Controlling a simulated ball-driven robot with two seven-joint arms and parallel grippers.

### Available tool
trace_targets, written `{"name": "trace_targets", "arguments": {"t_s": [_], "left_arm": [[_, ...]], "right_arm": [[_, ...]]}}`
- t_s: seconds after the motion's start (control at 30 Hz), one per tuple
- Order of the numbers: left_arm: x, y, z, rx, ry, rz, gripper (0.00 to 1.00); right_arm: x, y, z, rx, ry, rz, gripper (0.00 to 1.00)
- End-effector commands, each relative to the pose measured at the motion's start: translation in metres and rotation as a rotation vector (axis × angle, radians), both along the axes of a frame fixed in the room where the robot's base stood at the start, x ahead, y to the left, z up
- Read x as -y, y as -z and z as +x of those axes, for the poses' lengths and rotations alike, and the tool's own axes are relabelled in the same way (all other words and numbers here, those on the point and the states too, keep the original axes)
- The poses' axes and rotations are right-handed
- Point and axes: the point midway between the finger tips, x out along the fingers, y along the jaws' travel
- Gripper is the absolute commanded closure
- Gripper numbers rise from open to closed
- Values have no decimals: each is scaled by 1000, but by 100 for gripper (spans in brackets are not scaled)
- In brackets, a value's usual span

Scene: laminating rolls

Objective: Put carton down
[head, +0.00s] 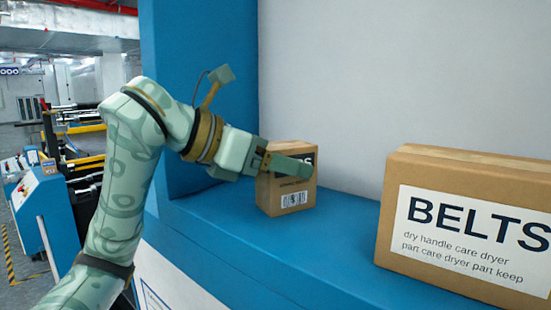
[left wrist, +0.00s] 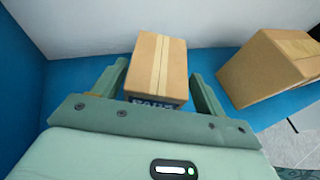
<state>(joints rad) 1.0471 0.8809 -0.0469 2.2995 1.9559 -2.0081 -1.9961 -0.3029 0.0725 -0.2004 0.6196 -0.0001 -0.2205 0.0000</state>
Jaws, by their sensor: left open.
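A small brown carton (head: 287,197) with a white barcode label stands upright on a blue shelf (head: 225,238), close to the pale back wall. The left wrist view shows the carton's taped top (left wrist: 159,65) between the two fingers. My left gripper (head: 290,165) reaches in from the left, and one finger crosses in front of the carton's upper part. In the left wrist view the gripper (left wrist: 160,90) is open, with a gap visible at the carton's sides. My right gripper is not in view.
A larger carton marked BELTS (head: 465,225) stands on the shelf to the right, also in the left wrist view (left wrist: 265,70). Bare shelf lies between the cartons. A blue side panel (head: 200,60) bounds the shelf on the left.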

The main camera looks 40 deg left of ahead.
Motion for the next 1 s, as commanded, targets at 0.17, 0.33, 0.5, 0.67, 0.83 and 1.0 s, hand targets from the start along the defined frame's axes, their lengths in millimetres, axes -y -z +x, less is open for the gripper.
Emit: {"name": "trace_targets", "arguments": {"t_s": [0.17, 0.33, 0.5, 0.67, 0.83, 1.0], "left_arm": [[-6, -5, -9, 2, -4, 2, 28], [-21, -18, -38, 4, -8, 3, 28], [-37, -32, -71, 1, -7, 2, 28], [-47, -42, -91, -2, -4, -1, 28], [-50, -46, -100, -3, 0, -1, 28], [-50, -47, -100, -3, 0, -1, 28]], "right_arm": [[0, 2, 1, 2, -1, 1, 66], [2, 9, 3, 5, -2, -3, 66], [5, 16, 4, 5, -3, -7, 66], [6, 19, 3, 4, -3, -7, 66], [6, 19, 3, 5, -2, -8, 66], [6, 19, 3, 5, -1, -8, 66]]}}
